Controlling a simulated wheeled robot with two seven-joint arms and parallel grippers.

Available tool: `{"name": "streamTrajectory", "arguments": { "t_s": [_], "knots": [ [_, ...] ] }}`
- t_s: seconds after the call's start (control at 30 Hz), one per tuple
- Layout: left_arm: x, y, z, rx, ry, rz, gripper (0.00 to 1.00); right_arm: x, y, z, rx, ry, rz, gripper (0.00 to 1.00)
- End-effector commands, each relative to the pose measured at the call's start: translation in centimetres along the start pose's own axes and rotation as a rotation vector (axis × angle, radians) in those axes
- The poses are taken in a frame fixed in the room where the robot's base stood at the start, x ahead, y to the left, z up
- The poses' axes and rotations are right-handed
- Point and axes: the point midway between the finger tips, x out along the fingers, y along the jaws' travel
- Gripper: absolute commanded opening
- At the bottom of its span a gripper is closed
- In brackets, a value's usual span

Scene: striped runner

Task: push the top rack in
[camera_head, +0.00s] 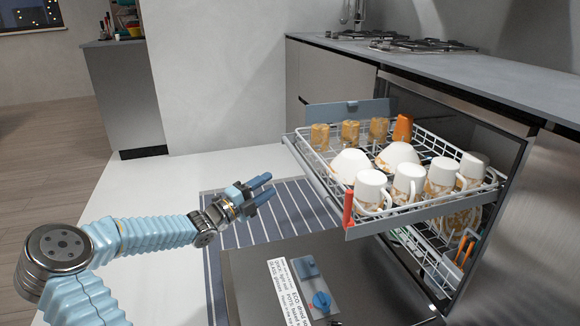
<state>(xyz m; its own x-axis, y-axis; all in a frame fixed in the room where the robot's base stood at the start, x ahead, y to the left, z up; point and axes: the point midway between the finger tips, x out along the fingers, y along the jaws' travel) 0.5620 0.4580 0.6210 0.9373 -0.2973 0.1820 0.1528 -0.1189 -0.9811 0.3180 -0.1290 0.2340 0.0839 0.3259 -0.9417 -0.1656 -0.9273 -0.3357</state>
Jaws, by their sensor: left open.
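The top rack (322,183) of the dishwasher is pulled out, a white wire basket with a grey front rail. It holds several dirty white mugs (369,187), white bowls (350,165) and brown-stained glasses (319,137). My left gripper (266,188) is open and empty, a little to the left of the rack's front rail and apart from it. Its fingers point right, toward the rack. The dishwasher door (345,275) is folded down below. My right gripper is not in view.
A lower rack (425,262) with dishes sits inside, partly hidden under the top rack. A striped runner (285,212) lies on the floor beside the open door. A grey counter (480,80) with a gas hob runs above the dishwasher. Pale floor on the left is free.

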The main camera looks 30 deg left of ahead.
Motion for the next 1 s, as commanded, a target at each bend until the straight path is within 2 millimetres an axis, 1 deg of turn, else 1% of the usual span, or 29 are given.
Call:
{"name": "streamTrajectory", "arguments": {
  "t_s": [0.3,0.4,0.5,0.6,0.7,0.97,1.0],
  "knots": [
    [7.2,0.0,-0.1,-0.009,0.002,-0.003,0.45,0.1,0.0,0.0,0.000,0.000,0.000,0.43],
    [9.3,0.0,-0.1,-0.009,0.002,-0.003,0.45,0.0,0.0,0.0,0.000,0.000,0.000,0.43],
    [10.8,0.0,-0.1,-0.009,0.001,-0.002,0.45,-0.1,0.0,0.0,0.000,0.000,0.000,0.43],
    [11.9,0.0,-0.1,-0.008,0.001,-0.001,0.45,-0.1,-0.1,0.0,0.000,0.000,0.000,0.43],
    [12.4,0.1,-0.1,-0.008,0.000,0.000,0.45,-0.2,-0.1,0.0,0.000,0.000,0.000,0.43],
    [12.5,0.1,0.0,-0.008,-0.001,0.002,0.45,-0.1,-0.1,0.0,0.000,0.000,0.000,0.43],
    [12.5,0.1,0.0,-0.008,-0.001,0.001,0.42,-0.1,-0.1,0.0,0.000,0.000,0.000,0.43]
  ]
}}
